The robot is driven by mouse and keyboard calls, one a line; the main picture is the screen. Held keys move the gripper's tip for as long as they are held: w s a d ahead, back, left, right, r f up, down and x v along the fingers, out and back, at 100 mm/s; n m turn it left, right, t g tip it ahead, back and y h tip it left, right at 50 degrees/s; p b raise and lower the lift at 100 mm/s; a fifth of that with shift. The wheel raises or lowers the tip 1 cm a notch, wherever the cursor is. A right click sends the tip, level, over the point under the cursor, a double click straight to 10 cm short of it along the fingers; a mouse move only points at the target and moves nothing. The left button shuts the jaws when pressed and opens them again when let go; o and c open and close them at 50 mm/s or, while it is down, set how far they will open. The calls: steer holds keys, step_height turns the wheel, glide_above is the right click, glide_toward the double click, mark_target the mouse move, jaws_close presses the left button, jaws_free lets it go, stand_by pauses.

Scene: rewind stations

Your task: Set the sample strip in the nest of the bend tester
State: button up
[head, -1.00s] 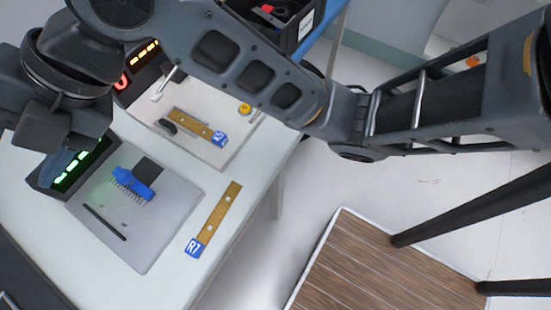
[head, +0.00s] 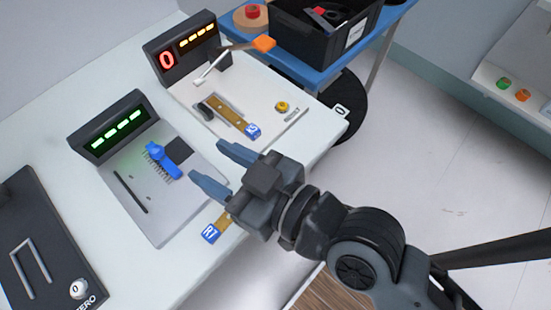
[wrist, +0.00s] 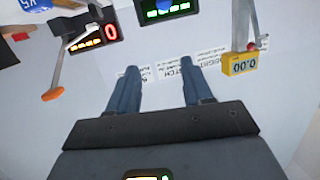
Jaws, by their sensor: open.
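A brass strip with a blue tag reading R7 (head: 210,232) lies on the white table near its front edge, mostly hidden behind my gripper. A second brass strip (head: 228,115) with a blue tag lies on the plate of the lever station (head: 262,138), which has a red 0 display; this looks like the bend tester. Its lever has an orange grip (head: 263,43), also in the wrist view (wrist: 52,94). My gripper (head: 208,160) is open and empty, above the table between the two stations. In the wrist view, nothing is between its blue fingers (wrist: 160,65).
A grey station (head: 165,225) with a blue comb-like part (head: 162,160) and green display stands left of my gripper. A dark ZERO-marked unit (head: 45,245) is at far left. A black bin (head: 325,30) sits on a blue table behind. A yellow 0.00 gauge (wrist: 240,64) shows in the wrist view.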

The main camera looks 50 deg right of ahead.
steer(key=s+d+h, duration=0.1)
steer(key=s+d, duration=0.4)
steer(key=s, duration=0.4)
steer(key=s+d+f+m+g+h, duration=0.1)
steer(key=s+d, duration=0.5)
steer(key=s, duration=0.4)
steer(key=shift+s+d+f+h, duration=0.2)
steer(key=shift+d+h, duration=0.05)
steer(key=shift+h, duration=0.15)
steer(key=shift+c, duration=0.3)
